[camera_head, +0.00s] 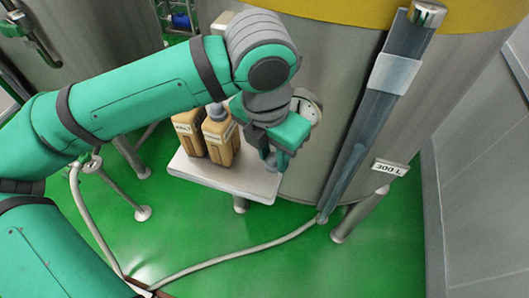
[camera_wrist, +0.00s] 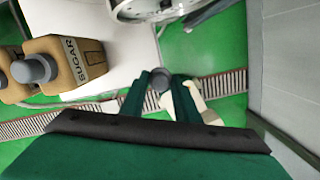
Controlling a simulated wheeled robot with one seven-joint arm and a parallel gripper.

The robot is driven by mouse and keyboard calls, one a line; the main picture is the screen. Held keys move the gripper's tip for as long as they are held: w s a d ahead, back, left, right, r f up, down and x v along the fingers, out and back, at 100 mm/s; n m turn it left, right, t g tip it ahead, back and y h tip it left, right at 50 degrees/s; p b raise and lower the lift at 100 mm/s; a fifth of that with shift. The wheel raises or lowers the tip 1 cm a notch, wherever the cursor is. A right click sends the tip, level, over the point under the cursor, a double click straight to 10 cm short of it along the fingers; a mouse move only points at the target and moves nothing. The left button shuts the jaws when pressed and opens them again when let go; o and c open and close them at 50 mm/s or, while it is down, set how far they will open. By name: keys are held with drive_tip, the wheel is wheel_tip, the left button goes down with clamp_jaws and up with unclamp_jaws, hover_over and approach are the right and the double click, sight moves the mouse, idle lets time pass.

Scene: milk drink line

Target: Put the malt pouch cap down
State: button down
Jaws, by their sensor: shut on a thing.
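My gripper (camera_head: 275,160) is over the right end of the white shelf (camera_head: 235,182) in the head view. In the wrist view my gripper (camera_wrist: 160,98) is shut on a small grey cap, the malt pouch cap (camera_wrist: 158,79), between its fingertips. The brown malt pouch (camera_head: 188,139) stands at the left of the shelf; its top is hidden behind my arm. A sliver of it shows at the wrist view's left edge. I cannot tell whether the cap touches the shelf.
The brown sugar pouch (camera_head: 222,150) stands beside the malt pouch, with a grey cap (camera_wrist: 35,68) on it. A large steel tank (camera_head: 335,120) with a round fitting (camera_wrist: 150,8) rises behind the shelf. The shelf's right part is clear of pouches.

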drive_tip(key=w+f, duration=0.2)
drive_tip(key=w+a+f, duration=0.1)
drive_tip(key=w+f, duration=0.3)
drive_tip(key=w, duration=0.1)
drive_tip(key=shift+a+f, duration=0.35)
drive_tip(key=shift+a, duration=0.05)
drive_tip(key=shift+w+a+f, duration=0.1)
drive_tip(key=shift+w+f, duration=0.05)
drive_tip(key=shift+f, duration=0.75)
drive_tip(key=shift+w+f, duration=0.1)
drive_tip(key=shift+f, duration=0.8)
drive_tip(key=shift+f, duration=0.15)
drive_tip(key=c, duration=1.4)
unclamp_jaws()
drive_tip(key=shift+o, duration=0.2)
wheel_tip(320, 180, up, 12)
drive_tip(key=s+a, duration=0.1)
drive_tip(key=shift+s, duration=0.2)
drive_tip(key=shift+s, duration=0.15)
